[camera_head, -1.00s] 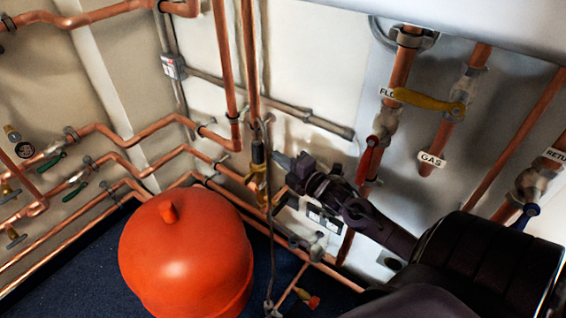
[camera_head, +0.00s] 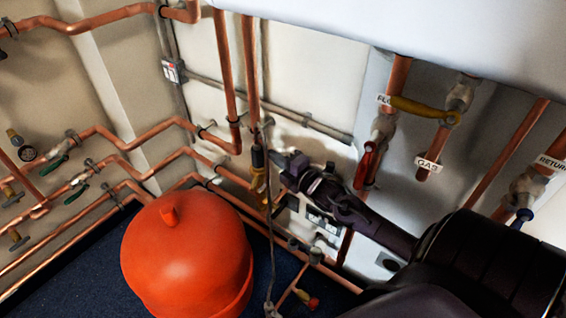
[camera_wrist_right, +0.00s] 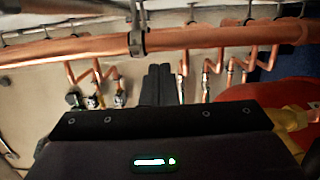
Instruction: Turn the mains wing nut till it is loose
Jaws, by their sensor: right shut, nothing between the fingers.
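My right gripper (camera_head: 279,160) reaches in from the lower right in the head view. Its fingers are shut with nothing between them. In the right wrist view the dark fingers (camera_wrist_right: 158,85) are together, pointing toward the pipework. A yellow part (camera_wrist_right: 291,118) shows at that view's right edge. No label marks the mains wing nut, and I cannot tell which fitting it is. My left gripper is not in view.
A large orange vessel (camera_head: 185,255) stands on the dark blue floor left of my gripper. A red handle (camera_head: 367,160), a yellow gas lever (camera_head: 424,107) and a blue handle (camera_head: 522,217) are to the right. A white casing (camera_head: 450,35) overhangs above. A thin cable hangs beside the fitting.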

